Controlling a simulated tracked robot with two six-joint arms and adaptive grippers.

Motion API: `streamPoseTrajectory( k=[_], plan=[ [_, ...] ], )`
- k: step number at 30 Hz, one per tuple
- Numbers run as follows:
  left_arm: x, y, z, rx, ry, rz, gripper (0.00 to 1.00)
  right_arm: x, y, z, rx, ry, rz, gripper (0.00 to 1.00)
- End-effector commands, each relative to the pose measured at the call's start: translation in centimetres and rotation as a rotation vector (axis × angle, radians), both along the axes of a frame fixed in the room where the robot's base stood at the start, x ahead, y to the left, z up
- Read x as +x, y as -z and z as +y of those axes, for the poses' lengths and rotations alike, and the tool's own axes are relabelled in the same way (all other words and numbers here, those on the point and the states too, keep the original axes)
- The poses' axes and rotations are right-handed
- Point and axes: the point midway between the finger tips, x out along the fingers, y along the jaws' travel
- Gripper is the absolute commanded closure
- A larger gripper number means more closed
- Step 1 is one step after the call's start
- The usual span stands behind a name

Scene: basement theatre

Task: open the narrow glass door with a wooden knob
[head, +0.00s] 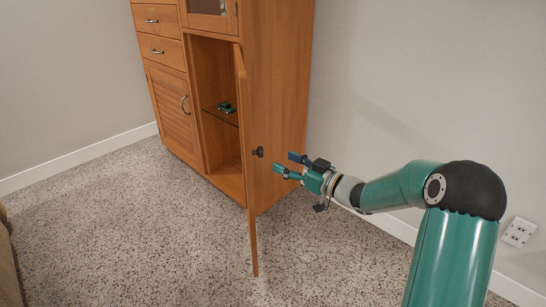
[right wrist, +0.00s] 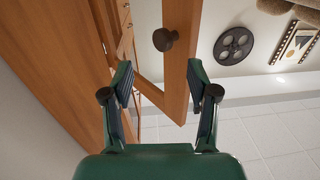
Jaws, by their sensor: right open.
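The narrow door (head: 247,170) stands swung far out from the wooden cabinet and is seen almost edge-on in the head view. Its dark round knob (head: 257,152) sticks out on the right side. My right gripper (head: 288,165) is open, empty and just right of the knob, apart from it. In the right wrist view, the knob (right wrist: 165,39) is beyond the open fingers (right wrist: 161,80), on the door's wooden frame (right wrist: 180,65). The frame shows between the fingers; I cannot tell any contact. The door's glass is hard to make out. My left gripper is not in view.
Speckled carpet (head: 130,235) is clear in front. A wall socket (head: 519,232) is at right.

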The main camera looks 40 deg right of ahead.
Motion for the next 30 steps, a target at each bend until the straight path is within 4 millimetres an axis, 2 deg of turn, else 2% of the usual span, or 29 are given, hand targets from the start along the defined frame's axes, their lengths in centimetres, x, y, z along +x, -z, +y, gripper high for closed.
streamPoseTrajectory(
  k=[3,7,23,26,30],
  plan=[
    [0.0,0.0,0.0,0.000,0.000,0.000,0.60,-1.7,0.0,-0.4,0.000,0.002,0.002,0.41],
    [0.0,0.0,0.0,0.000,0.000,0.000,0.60,-2.5,0.1,-0.5,0.000,0.000,0.002,0.41],
    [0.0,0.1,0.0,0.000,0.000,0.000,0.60,-2.7,0.1,-0.5,-0.001,-0.002,0.002,0.41],
    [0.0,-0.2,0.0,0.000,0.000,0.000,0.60,-2.4,-0.6,-0.3,-0.016,-0.003,-0.006,0.41],
    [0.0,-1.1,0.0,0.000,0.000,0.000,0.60,-1.1,-3.9,0.5,-0.091,-0.008,-0.044,0.41]
  ],
)
